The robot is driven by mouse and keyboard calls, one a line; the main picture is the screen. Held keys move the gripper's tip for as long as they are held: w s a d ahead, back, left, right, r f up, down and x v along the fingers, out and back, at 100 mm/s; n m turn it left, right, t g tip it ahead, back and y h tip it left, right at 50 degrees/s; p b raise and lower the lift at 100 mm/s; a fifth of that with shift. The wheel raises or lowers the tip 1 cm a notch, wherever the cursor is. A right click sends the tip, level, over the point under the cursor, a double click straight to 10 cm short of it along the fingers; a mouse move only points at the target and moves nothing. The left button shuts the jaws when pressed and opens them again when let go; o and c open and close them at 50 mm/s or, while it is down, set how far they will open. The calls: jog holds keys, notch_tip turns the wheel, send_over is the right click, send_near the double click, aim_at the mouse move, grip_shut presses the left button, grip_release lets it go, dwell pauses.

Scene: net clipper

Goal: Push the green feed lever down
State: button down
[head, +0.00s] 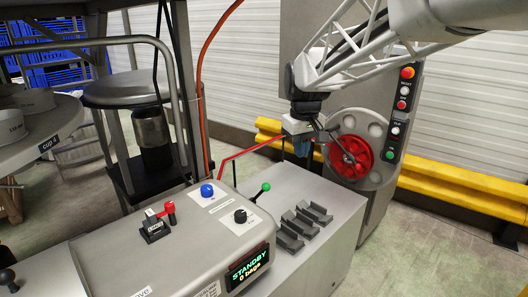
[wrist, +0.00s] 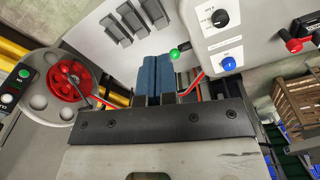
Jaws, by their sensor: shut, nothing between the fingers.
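The green feed lever (head: 266,187) is a green ball on a thin dark stalk at the right side of the grey console. The stalk leans up and to the right, away from the console. My gripper (head: 302,150) hangs above and beyond the lever in the head view, clear of it. Its blue fingers are together with nothing between them. In the wrist view my gripper (wrist: 153,62) shows its two blue fingers side by side, and the green lever (wrist: 175,54) appears just to their right. I see no contact between them.
The console has a blue button (head: 207,190), a black knob (head: 240,216), a red-handled lever (head: 168,208) and a screen (head: 247,268) reading "STANDBY 0 bags". Grey clips (head: 305,220) stand on the bench. A red rod (head: 250,149) and red wheel (head: 352,157) are near my gripper.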

jog(key=w+a+f+n, duration=0.1)
jog(key=w+a+f, duration=0.1)
jog(key=w+a, duration=0.2)
jog(key=w+a+f+n, duration=0.1)
jog(key=w+a, duration=0.3)
jog(key=w, duration=0.6)
jog(key=w+a+f+n+g, duration=0.1)
jog(key=w+a+f, duration=0.2)
jog(key=w, duration=0.4)
jog(key=shift+a+f+n, duration=0.4)
jog(key=shift+a, duration=0.05)
jog(key=shift+f, duration=0.1)
jog(key=f, duration=0.4)
jog(key=s+f, duration=0.1)
jog(key=f, duration=0.3)
jog(key=s+d+f, duration=0.1)
jog(key=f, duration=0.2)
jog(key=shift+s+d+f, duration=0.1)
jog(key=shift+s+f, duration=0.05)
jog(key=shift+f, duration=0.25)
jog(key=shift+s+d+f, duration=0.3)
jog(key=shift+s+f, duration=0.05)
jog(key=shift+f, duration=0.05)
